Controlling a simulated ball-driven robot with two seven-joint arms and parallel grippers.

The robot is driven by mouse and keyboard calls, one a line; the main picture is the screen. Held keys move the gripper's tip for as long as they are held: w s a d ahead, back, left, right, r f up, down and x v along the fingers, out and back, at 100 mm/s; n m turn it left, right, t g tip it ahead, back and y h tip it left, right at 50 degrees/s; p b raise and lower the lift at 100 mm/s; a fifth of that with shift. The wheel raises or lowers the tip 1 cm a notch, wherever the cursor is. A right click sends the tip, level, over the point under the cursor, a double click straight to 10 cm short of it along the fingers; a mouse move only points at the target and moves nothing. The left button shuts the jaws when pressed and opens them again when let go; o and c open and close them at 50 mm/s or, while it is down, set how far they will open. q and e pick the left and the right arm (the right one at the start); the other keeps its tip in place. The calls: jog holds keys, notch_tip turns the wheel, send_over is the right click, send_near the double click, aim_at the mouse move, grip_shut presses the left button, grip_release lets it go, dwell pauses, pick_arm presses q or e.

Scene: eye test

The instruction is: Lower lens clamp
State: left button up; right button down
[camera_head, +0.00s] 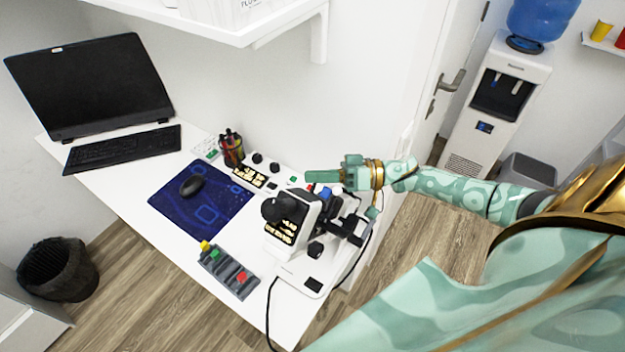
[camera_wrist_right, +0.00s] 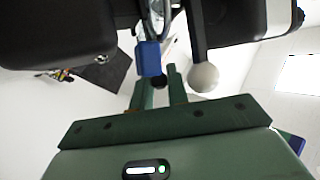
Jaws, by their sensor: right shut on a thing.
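The white and black lens-measuring machine (camera_head: 292,232) stands on the right part of the white desk. My right gripper (camera_head: 318,177) reaches over its rear side from the right. In the right wrist view, the two green fingers of the gripper (camera_wrist_right: 161,88) point up at the underside of the machine. A blue-tipped lever (camera_wrist_right: 150,58), which looks like the lens clamp, is at the fingertips, and the gripper is shut on it. The exact contact is partly hidden. A white ball-ended lever (camera_wrist_right: 203,77) hangs just right of the fingers. My left gripper is out of view.
A blue mat (camera_head: 212,214) with a mouse (camera_head: 191,186), a pen cup (camera_head: 231,149) and a keyboard (camera_head: 121,148) are further left. A shelf (camera_head: 285,20) overhangs the back.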

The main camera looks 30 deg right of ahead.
jog(key=shift+s+d+f, duration=0.1)
jog(key=shift+f, duration=0.15)
jog(key=c, duration=1.5)
grip_release()
jog(key=shift+d+f, duration=0.1)
jog(key=shift+o, duration=0.3)
jog(key=shift+w+d, duration=0.15)
jog(key=shift+w, duration=0.05)
jog(key=shift+s, duration=0.1)
jog(key=b+v, duration=0.1)
jog(key=v, duration=1.5)
jog(key=shift+b, duration=0.3)
jog(key=shift+d, duration=0.1)
